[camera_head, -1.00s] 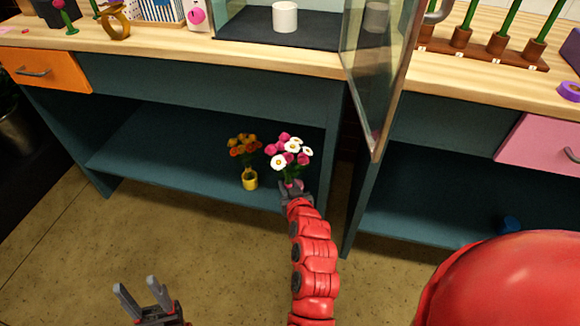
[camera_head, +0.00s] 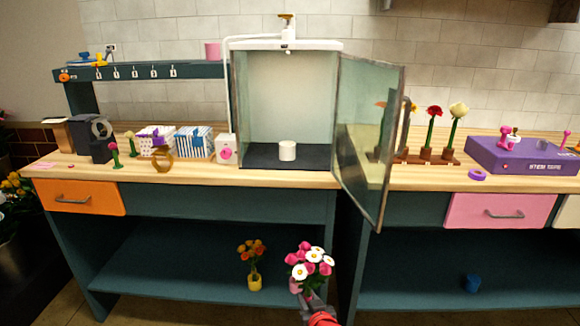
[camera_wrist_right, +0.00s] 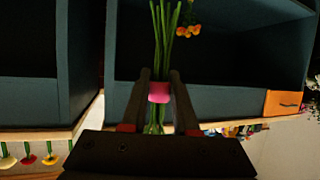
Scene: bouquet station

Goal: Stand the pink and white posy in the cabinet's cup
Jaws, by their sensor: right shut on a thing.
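The pink and white posy (camera_head: 309,264) is upright in front of the lower shelf in the head view. My right gripper (camera_head: 308,297) is shut on its stems, low down. In the right wrist view, the two fingers of the gripper (camera_wrist_right: 159,95) close around a pink band (camera_wrist_right: 159,92) on the green stems (camera_wrist_right: 165,35). The glass cabinet (camera_head: 286,100) stands on the counter with its door (camera_head: 365,140) swung open to the right. A white cup (camera_head: 287,151) stands on the cabinet's dark floor. My left gripper is not in view.
An orange posy in a yellow pot (camera_head: 254,283) stands on the lower shelf, left of my posy. The open door sticks out over the counter's front edge. A pink dispenser box (camera_head: 225,149) stands left of the cabinet, and a stem rack (camera_head: 425,157) stands right of it.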

